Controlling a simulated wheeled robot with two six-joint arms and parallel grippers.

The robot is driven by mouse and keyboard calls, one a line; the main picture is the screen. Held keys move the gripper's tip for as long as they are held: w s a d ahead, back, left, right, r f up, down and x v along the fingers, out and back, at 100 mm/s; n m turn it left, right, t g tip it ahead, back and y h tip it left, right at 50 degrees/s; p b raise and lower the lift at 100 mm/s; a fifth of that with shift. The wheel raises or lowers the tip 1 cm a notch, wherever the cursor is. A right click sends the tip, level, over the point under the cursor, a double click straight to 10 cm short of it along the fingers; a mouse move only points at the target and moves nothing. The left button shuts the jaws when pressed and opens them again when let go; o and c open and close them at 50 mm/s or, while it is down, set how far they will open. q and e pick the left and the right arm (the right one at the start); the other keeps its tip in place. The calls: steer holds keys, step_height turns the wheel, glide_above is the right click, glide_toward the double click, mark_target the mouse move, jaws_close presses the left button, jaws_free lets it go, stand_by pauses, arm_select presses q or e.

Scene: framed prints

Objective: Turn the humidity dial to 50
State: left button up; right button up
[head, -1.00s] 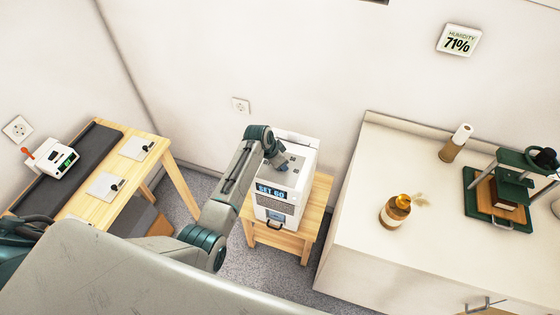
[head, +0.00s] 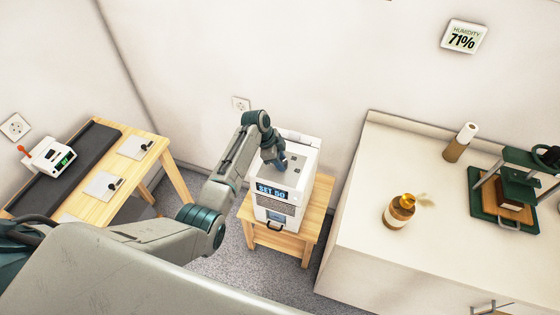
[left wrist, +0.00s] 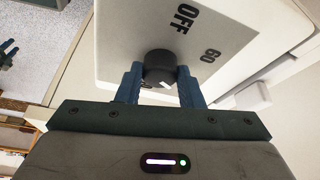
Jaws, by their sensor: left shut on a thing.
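The white dehumidifier-like box (head: 290,200) stands on a small wooden stand, and its front display (head: 272,191) reads SET 50. My left gripper (head: 273,160) reaches down to its top. In the left wrist view, my left gripper (left wrist: 160,82) is shut on the black dial (left wrist: 160,68), with one blue finger on each side. The markings OFF and 60 show on the panel beside the dial; other marks are hidden. A wall display (head: 464,37) reads HUMIDITY 71%.
A wooden bench (head: 150,150) with a dark mat and a white device (head: 50,158) is at left. At right, a white counter (head: 375,170) holds an amber bottle (head: 398,212), a brown-and-white roll (head: 459,143) and a green press (head: 510,185).

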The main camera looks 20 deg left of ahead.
stand_by(0.4)
arm_select(q)
steer(key=o, duration=1)
steer(key=shift+w+d, duration=0.1)
steer(key=b+v, duration=0.3)
steer(key=v, duration=0.7)
steer(key=shift+r, duration=0.35)
